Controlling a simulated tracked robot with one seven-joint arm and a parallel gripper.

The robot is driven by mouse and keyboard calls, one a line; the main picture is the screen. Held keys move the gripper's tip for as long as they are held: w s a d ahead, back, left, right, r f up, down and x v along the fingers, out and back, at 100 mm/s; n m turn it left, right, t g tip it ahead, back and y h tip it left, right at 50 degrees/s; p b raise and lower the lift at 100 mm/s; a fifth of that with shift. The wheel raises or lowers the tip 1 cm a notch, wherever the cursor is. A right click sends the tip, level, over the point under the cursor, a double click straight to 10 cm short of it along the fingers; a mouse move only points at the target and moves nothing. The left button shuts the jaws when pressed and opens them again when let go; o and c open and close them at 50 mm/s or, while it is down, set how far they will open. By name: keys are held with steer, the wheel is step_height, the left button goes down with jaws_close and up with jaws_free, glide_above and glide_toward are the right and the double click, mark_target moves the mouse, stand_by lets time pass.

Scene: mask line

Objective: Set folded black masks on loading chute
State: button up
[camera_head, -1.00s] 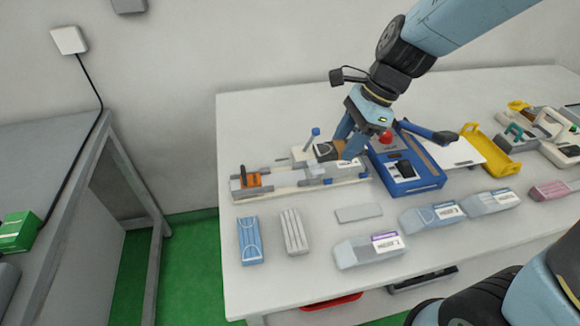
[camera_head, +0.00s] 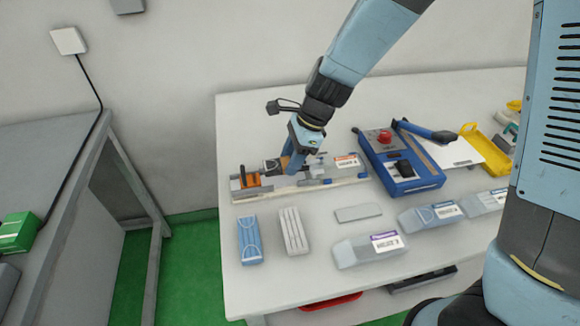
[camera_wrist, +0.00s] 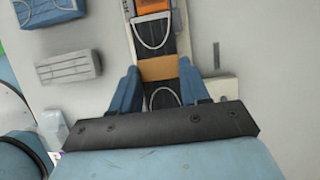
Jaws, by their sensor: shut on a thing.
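My gripper (camera_head: 288,165) reaches down over the left half of the loading chute (camera_head: 325,183), a long pale board with grey rails on the white table. Its blue fingers are shut on a folded black mask bundle (camera_wrist: 160,98) with white ear loops and a tan band (camera_wrist: 158,69) across it. In the head view the bundle is small and partly hidden by the fingers. In the wrist view it lies lengthwise along the chute; whether it touches the bed I cannot tell. An orange block (camera_head: 248,181) sits at the chute's left end.
A blue mask pack (camera_head: 250,240), a pale mask pack (camera_head: 293,230), a grey flat piece (camera_head: 358,212) and clear labelled packs (camera_head: 368,249) lie in front. A blue device with a red knob (camera_head: 402,167) stands right of the chute. A yellow tray (camera_head: 490,137) is farther right.

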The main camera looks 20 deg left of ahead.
mark_target(291, 178)
steer(key=shift+a+f, duration=0.1)
steer(key=shift+f, duration=1.55)
steer(key=shift+f, duration=0.25)
steer(key=shift+f, duration=0.2)
